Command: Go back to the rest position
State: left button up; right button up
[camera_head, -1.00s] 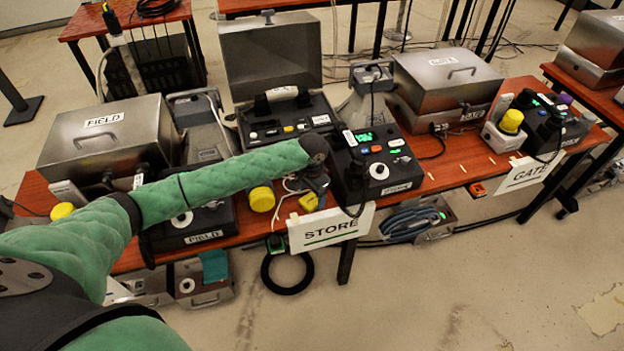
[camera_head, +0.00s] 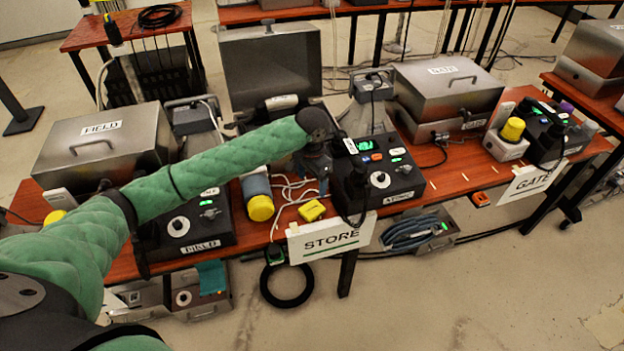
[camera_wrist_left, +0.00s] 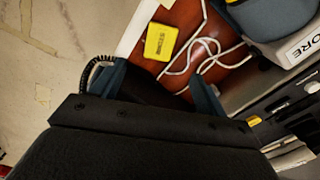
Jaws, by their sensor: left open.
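My left arm reaches in from the left, and its gripper (camera_head: 320,168) is above the table's front part, just left of the STORE console. In the left wrist view the two blue-grey fingers (camera_wrist_left: 160,76) stand apart. A dark shape lies between them near the palm; I cannot tell what it is. A coiled black cord (camera_wrist_left: 92,72) runs beside the left finger. The STORE console (camera_head: 382,182) has a green display and a black handset (camera_head: 353,188) at its left side. The FIELD console (camera_head: 195,222) stands left of it. My right gripper is out of view.
A yellow box (camera_head: 312,210) and white cable lie on the table (camera_head: 455,183) below the gripper. A yellow-capped cylinder (camera_head: 260,205) stands nearby. An open metal case (camera_head: 270,70) is behind, and a closed GATE case (camera_head: 447,80) is to the right.

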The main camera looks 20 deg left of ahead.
pick_arm(q)
jog(key=s+d+f+t+h, duration=0.1)
jog(key=s+d+f, duration=0.35)
jog(key=s, duration=0.35)
jog(key=s+d+f+t+h, duration=0.1)
jog(key=s+d+f+h, duration=0.15)
jog(key=s+d, duration=0.35)
jog(key=s+a+f+n+t+y, duration=0.1)
jog(key=s+a+n+y, duration=0.1)
jog(key=s+a, duration=0.6)
jog(key=s+a+f+n+t+y, duration=0.1)
jog(key=s+a+f+n, duration=0.2)
jog(key=s, duration=0.9)
jog(key=s+d+f+g, duration=0.1)
jog(key=d+f, duration=0.1)
jog(key=f, duration=0.8)
jog(key=s+d+f+g, duration=0.1)
jog(key=d+f, duration=0.1)
jog(key=f, duration=0.9)
jog(key=shift+s+d+g, duration=0.2)
jog(key=shift+g, duration=0.1)
